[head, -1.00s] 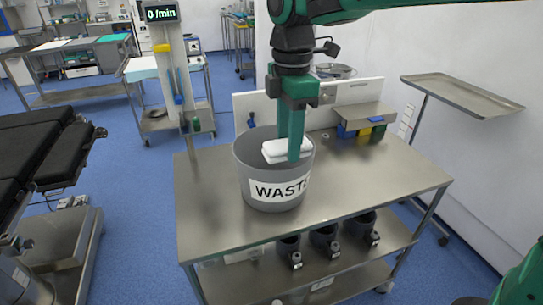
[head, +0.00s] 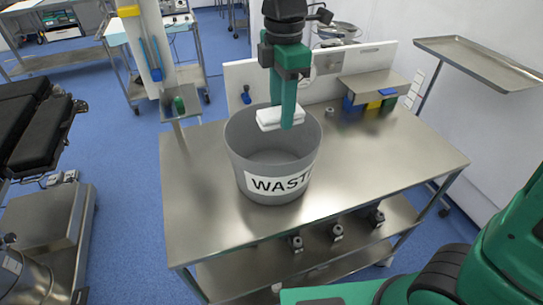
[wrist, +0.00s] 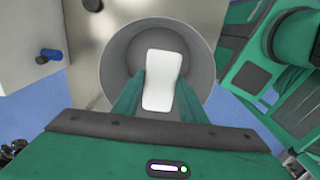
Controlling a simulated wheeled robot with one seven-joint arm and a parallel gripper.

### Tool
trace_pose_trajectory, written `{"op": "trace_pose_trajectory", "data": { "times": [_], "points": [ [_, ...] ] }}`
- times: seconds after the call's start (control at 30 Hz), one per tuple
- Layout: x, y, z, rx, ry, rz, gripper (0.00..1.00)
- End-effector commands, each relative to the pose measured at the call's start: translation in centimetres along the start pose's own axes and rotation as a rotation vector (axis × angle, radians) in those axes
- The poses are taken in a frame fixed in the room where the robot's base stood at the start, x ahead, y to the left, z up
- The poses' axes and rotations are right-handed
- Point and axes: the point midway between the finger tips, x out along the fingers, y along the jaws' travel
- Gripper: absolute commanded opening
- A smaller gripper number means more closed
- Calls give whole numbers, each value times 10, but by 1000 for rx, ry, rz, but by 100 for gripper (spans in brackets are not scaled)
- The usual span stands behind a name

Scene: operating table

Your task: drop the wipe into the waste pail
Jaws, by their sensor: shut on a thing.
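My gripper (head: 281,118) points down and is shut on the white wipe (head: 275,121), held flat between its green fingers. In the head view the wipe appears over the back part of the mouth of the grey waste pail (head: 246,173), which stands upright on the steel table and bears a "WASTE" label. In the wrist view the wipe (wrist: 162,80) lies between the fingertips (wrist: 160,82), with the pail (wrist: 205,57) opening around and behind it. The pail's visible inside looks empty. How high the wipe is above the rim is hard to tell.
The steel table (head: 370,190) is largely clear right of the pail. A white back panel (head: 240,75) stands behind it, with a shelf and coloured bins (head: 374,103) at the right. A pole stands at the back left, and a steel tray stand (head: 480,60) is at the right.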

Motion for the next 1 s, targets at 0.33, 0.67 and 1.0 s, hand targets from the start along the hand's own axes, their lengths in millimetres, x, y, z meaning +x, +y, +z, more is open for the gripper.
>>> {"op": "trace_pose_trajectory", "data": {
  "times": [0.33,0.67,1.0],
  "points": [
    [23,0,2,3,0,1,10],
    [24,0,2,3,0,1,48],
    [23,0,2,3,0,1,60]
  ]
}}
